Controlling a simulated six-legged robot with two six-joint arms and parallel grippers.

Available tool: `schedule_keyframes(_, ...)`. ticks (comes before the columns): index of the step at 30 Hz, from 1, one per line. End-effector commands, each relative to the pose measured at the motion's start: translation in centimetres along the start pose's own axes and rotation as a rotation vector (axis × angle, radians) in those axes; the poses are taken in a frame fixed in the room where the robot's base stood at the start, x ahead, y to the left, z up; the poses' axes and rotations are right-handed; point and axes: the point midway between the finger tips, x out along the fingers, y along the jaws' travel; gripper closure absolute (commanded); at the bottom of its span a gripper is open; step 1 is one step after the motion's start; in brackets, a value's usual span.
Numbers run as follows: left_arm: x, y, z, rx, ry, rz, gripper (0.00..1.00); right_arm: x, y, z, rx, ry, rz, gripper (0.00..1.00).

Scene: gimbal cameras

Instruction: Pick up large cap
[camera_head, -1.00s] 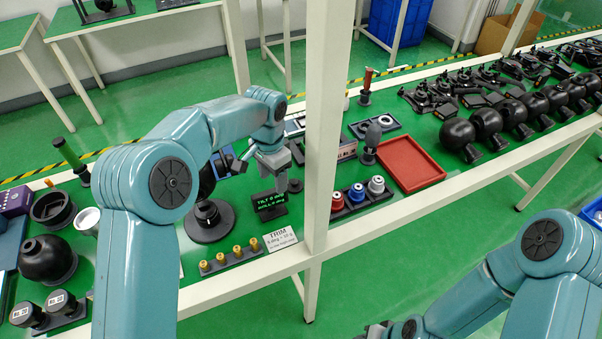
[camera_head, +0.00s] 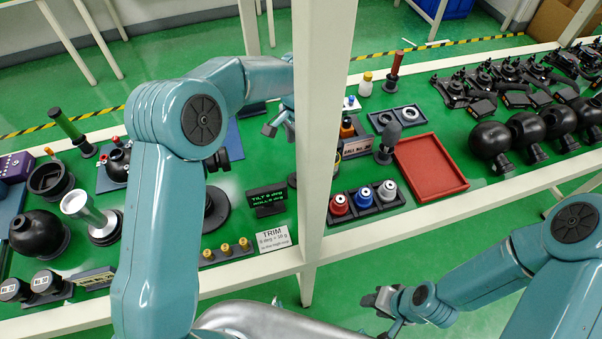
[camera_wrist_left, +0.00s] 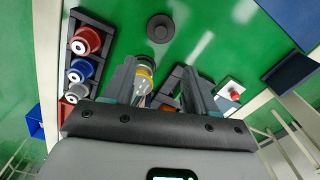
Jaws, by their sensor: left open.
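I cannot tell for certain which thing is the large cap. A holder carries a red knobbed piece (camera_head: 339,204), a blue one (camera_head: 363,197) and a grey one (camera_head: 387,190); the same row shows at the left of the wrist view (camera_wrist_left: 82,70). My left gripper (camera_head: 272,126) is partly hidden behind the white post in the head view. In the wrist view its two fingers (camera_wrist_left: 160,88) are apart, with a yellow-and-clear piece (camera_wrist_left: 145,78) showing between them; I cannot tell whether they touch it. My right gripper (camera_head: 378,300) is low in front of the bench, its fingers unclear.
The white post (camera_head: 318,120) stands between my arms. A red tray (camera_head: 430,168) lies right of the holder. A tilt display (camera_head: 266,201) and brass pieces (camera_head: 226,249) stand left of the post. Black domes (camera_head: 492,140) line the right.

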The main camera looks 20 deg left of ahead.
Motion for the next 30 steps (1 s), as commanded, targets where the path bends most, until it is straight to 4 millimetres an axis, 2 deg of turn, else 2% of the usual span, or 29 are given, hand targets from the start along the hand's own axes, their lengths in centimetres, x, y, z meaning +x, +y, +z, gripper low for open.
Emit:
schedule_keyframes(3, 2.9, 0.2, 0.4, 0.0, -0.006, 0.004, 0.43, -0.6, -0.2, 0.0, -0.001, 0.0, 0.0, 0.57)
schedule_keyframes(9, 6.6, 0.2, 0.4, 0.0, -0.004, 0.002, 0.43, -1.2, -0.5, 0.0, -0.001, 0.0, 0.0, 0.57)
schedule_keyframes(17, 8.8, 0.2, 0.3, 0.0, -0.005, 0.003, 0.43, -2.1, -0.8, 0.0, -0.001, 0.0, 0.0, 0.57)
schedule_keyframes(20, 10.5, 0.2, 0.4, 0.0, -0.005, 0.004, 0.43, -3.0, -1.1, 0.1, -0.001, 0.0, 0.0, 0.57)
schedule_keyframes(24, 12.5, 0.2, 0.2, 0.001, -0.002, 0.001, 0.43, -3.2, -1.2, 0.1, -0.001, 0.0, 0.0, 0.57)
schedule_keyframes(30, 13.0, 0.1, 0.1, 0.0, -0.001, 0.0, 0.43, -3.2, -1.2, 0.1, -0.001, 0.0, 0.0, 0.57)
